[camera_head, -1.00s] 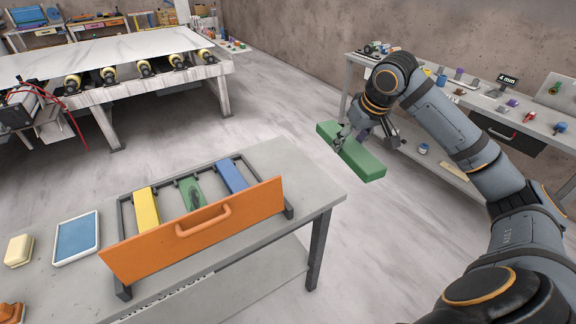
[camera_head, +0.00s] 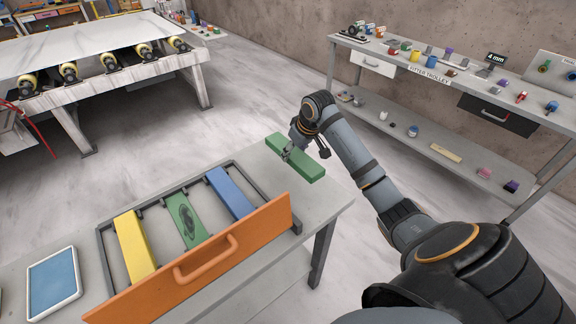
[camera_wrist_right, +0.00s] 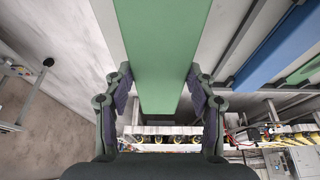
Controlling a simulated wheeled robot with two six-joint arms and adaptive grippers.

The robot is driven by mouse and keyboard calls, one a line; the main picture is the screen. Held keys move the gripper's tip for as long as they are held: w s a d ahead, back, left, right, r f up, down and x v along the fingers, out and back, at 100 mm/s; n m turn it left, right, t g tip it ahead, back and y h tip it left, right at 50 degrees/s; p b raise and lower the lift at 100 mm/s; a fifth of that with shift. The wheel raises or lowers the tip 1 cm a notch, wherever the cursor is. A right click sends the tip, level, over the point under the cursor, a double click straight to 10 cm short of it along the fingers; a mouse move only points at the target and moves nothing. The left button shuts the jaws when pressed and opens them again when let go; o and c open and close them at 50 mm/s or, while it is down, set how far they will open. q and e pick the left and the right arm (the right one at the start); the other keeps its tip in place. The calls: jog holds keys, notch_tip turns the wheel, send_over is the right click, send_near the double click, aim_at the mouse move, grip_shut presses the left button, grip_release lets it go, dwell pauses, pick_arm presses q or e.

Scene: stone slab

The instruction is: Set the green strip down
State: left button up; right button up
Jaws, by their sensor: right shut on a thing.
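The green strip (camera_head: 308,166) is at the far right end of the grey table (camera_head: 325,196), beside the rack. My right gripper (camera_head: 288,153) is shut on it. I cannot tell whether the strip touches the tabletop or hangs just above it. In the right wrist view, the green strip (camera_wrist_right: 160,45) runs lengthwise between the two fingers of the right gripper (camera_wrist_right: 160,82). My left gripper is not in view.
A dark rack with an orange front panel (camera_head: 240,250) holds a yellow strip (camera_head: 133,245), another green strip with a dark mark (camera_head: 182,216) and a blue strip (camera_head: 229,193). A blue-topped tray (camera_head: 53,283) lies at left.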

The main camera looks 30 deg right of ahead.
aim_at(296, 154)
jog(key=f, duration=0.3)
jog(key=shift+w+f, duration=0.15)
jog(key=shift+w, duration=0.05)
notch_tip(296, 154, down, 3)
jog(key=shift+w+r, duration=0.1)
jog(key=shift+r, duration=0.1)
jog(key=shift+w+f+p, duration=0.1)
jog(key=shift+f+p, duration=0.2)
jog(key=shift+f, duration=0.65)
jog(key=o, duration=1.4)
jog(key=shift+f, duration=0.1)
jog(key=shift+o, duration=0.7)
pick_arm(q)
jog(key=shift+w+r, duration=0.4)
pick_arm(e)
jog(key=v, duration=1.2)
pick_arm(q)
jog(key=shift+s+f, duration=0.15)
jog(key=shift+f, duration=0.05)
